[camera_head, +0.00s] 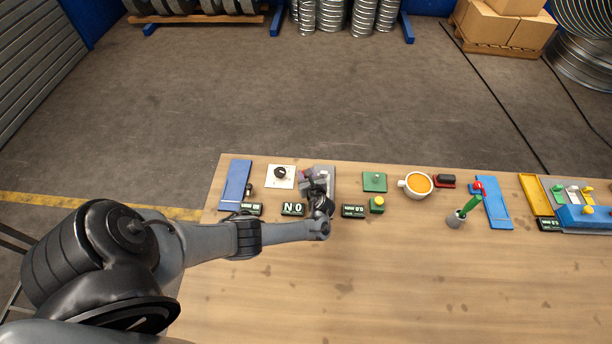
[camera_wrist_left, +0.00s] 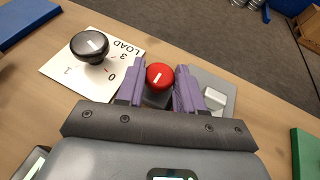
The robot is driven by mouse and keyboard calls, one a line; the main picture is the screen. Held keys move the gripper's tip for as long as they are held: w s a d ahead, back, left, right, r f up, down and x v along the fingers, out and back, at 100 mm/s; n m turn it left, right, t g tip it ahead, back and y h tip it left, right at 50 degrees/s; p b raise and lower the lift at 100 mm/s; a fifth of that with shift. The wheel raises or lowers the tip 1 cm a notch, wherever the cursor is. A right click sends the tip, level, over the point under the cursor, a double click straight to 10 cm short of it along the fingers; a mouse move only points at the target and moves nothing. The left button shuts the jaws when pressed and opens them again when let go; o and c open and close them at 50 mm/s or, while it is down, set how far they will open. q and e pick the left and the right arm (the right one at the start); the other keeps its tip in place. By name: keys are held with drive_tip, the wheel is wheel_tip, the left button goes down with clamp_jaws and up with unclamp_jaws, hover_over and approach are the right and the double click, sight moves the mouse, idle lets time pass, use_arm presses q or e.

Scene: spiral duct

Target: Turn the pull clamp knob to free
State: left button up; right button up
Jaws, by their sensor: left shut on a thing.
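My left gripper (camera_head: 313,178) reaches over the small grey base plate (camera_head: 326,171) on the table. In the left wrist view its two purple fingers (camera_wrist_left: 160,74) are shut on a red round knob (camera_wrist_left: 158,78) with a white mark on top. The knob stands on the grey plate (camera_wrist_left: 225,86), with a small white block (camera_wrist_left: 214,98) to its right. The lettering on the grey plate, if any, is hidden. My gripper hides most of the red knob in the head view. My right gripper is not in view.
Left of the grey plate, a black knob (camera_wrist_left: 90,46) sits on a white plate (camera_wrist_left: 60,74) marked LOAD. Small displays (camera_head: 292,209) stand in front. The table front is clear.

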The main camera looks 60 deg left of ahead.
use_arm(q)
drive_tip(key=shift+n+g, duration=0.3)
drive_tip(key=o, duration=1)
drive_tip(key=shift+d+r+p, duration=0.3)
drive_tip(key=shift+d, duration=0.2)
drive_tip(key=p+v, duration=0.3)
drive_tip(key=v, duration=0.5)
drive_tip(key=shift+s+d, duration=0.1)
drive_tip(key=shift+d, duration=0.25)
drive_tip(key=shift+s+d+r, duration=0.15)
drive_tip(key=shift+d+r, duration=0.05)
drive_tip(key=shift+d, duration=0.25)
